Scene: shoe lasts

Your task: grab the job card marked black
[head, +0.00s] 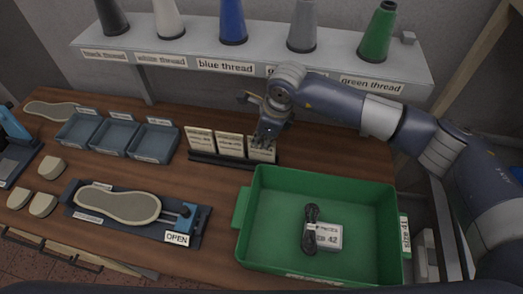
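Three cream job cards stand side by side in a dark rack (232,161) at the middle of the bench: a left card (200,139), a middle card (231,145) and a right card (261,155). Their print is too small to read, so I cannot tell which is marked black. My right gripper (266,138) reaches in from the right and points down at the top of the right card, partly covering it. Whether its fingers are closed on that card is hidden. My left gripper is not in view.
A green bin (243,240) in front of the rack holds a black cord and a white "size 42" box. Blue-grey trays (115,137) and a clamped sole (118,205) are at left. A thread shelf (180,50) with several cones hangs behind.

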